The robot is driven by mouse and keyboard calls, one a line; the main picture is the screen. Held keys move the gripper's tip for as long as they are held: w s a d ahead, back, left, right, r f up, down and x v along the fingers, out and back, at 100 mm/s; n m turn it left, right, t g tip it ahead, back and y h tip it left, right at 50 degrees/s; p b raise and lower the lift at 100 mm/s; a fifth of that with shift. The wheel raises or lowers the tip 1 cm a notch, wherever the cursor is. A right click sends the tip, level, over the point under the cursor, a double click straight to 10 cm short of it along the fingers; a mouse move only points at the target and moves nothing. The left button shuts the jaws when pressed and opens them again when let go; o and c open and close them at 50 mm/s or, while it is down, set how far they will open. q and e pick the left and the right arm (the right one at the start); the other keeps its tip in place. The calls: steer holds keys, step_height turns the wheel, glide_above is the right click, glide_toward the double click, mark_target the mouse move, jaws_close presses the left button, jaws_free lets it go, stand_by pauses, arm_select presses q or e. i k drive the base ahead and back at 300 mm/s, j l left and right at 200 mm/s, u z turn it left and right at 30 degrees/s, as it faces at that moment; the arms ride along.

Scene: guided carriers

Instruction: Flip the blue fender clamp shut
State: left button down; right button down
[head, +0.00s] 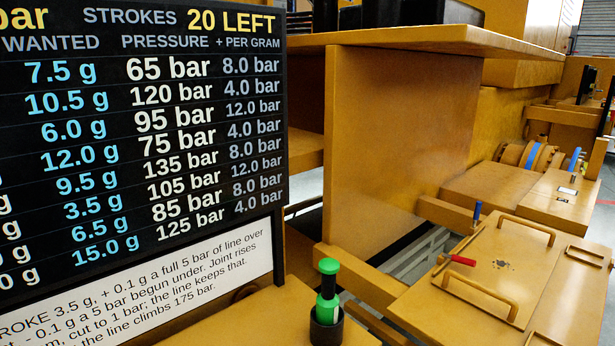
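A small lever with a blue grip (477,214) stands roughly upright at the left edge of a yellow panel (505,250) in the right part of the head view. It may be the blue fender clamp; no label confirms this. Farther back, a yellow cylinder (513,154) has a blue band (531,155), and another small blue piece (575,158) stands to its right. Neither of my grippers is in view.
A lever with a red grip (462,260) lies low on the panel, between two bar handles (527,230) (483,298). A green-topped bottle (328,290) stands in a dark holder in front. A large black sign (140,130) blocks the left side. A yellow upright wall (385,140) stands mid-view.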

mark_target(477, 213)
steer(key=i+l+u, duration=0.1)
steer(key=l, duration=0.25)
steer(key=i+l+u, duration=0.1)
steer(key=i+l, duration=0.15)
steer(key=i+l+u, duration=0.1)
steer(key=l, duration=0.3)
steer(key=i+l+u, duration=0.15)
steer(key=l, duration=0.25)
